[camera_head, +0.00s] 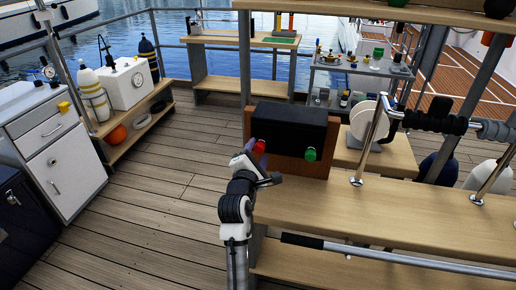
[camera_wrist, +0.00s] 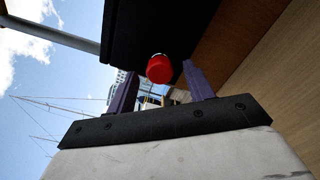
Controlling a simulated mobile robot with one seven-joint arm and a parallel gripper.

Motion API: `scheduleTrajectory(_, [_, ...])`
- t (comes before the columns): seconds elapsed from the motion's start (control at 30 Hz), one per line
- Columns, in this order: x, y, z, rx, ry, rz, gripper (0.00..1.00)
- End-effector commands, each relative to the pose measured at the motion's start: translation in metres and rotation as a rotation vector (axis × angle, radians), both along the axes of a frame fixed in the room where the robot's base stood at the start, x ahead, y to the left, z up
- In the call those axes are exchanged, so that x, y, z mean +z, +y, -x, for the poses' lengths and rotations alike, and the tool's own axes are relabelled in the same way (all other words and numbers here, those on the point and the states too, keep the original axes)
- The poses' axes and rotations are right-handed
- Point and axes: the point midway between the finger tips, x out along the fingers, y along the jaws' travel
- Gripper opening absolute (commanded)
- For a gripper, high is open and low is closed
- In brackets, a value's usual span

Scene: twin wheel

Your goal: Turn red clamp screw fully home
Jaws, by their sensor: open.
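The red clamp screw (camera_head: 259,146) is a round red knob on the left front of a wooden holder (camera_head: 303,163) with a black block (camera_head: 290,124) on top. In the wrist view the red clamp screw (camera_wrist: 159,68) sticks out below the dark block, a little ahead of the fingertips. My gripper (camera_head: 264,168) is at the left end of the bench, close to the screw. In the wrist view my gripper (camera_wrist: 159,82) has its two purple fingers apart, one on each side of the knob's line. I cannot tell whether either finger touches it.
A green knob (camera_head: 310,154) sits on the same holder to the right. A white wheel (camera_head: 365,117) and a metal rail post (camera_head: 371,140) stand farther right. The wooden bench top (camera_head: 390,215) is mostly clear. Open deck (camera_head: 170,190) lies to the left.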

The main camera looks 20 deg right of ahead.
Motion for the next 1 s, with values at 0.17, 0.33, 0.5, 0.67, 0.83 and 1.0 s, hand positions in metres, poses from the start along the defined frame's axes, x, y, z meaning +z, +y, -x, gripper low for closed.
scheduleTrajectory(0.17, [0.0001,-0.0064,-0.0089,-0.001,0.000,-0.001,0.52])
scheduleTrajectory(0.33, [-0.0001,-0.0068,-0.0098,0.000,-0.001,-0.001,0.52])
scheduleTrajectory(0.5, [-0.0001,-0.0066,-0.0097,0.000,-0.001,-0.001,0.43])
scheduleTrajectory(0.67, [-0.0001,-0.0065,-0.0096,0.000,-0.001,-0.001,0.22])
scheduleTrajectory(0.83, [-0.0001,-0.0064,-0.0095,0.000,-0.001,-0.001,0.07])
scheduleTrajectory(1.0, [-0.0003,-0.0063,-0.0096,0.000,-0.010,-0.015,0.07])
